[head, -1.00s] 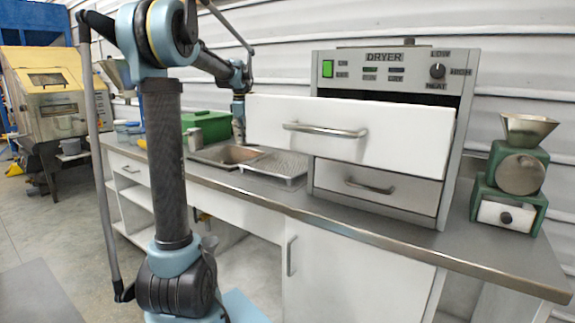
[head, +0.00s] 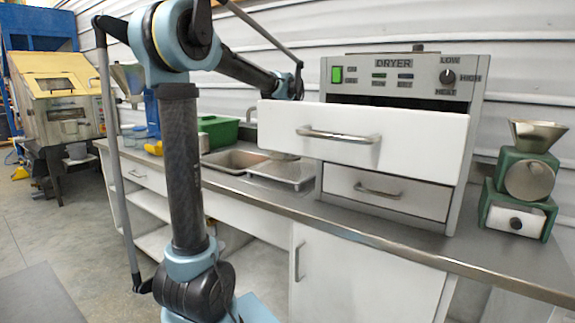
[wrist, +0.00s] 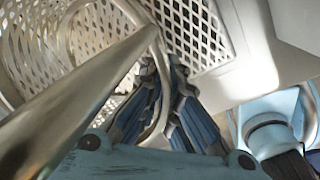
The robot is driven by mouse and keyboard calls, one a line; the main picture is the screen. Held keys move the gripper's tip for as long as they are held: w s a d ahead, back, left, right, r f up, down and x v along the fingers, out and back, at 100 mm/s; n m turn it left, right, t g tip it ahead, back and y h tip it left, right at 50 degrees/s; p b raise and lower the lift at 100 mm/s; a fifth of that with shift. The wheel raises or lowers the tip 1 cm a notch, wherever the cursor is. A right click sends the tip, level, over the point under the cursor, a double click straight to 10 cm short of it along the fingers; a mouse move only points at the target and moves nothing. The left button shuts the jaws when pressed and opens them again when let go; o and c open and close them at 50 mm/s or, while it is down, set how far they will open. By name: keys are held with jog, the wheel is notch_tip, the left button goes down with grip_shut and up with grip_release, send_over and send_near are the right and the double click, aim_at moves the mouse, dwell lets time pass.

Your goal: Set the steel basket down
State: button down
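The steel basket (wrist: 100,55) fills the left and top of the wrist view, with round wire mesh and bright rims. A thick steel bar (wrist: 80,100), blurred, crosses in front of it. My gripper (wrist: 166,75) has its blue-grey fingers closed around a thin curved steel rod of the basket. In the head view my gripper and the basket are hidden behind the open white drawer (head: 400,142) of the dryer (head: 400,75). In the wrist view a flat diamond-mesh panel (wrist: 192,35) with a pale border shows beyond the basket; it looks like the drawer's floor.
A green tub (head: 220,131) stands behind. A green grinder with a steel funnel (head: 535,134) stands right of the dryer. The counter's front strip (head: 400,232) is clear.

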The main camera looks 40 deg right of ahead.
jog(key=shift+f, duration=2.3)
jog(key=c, duration=1.8)
grip_release()
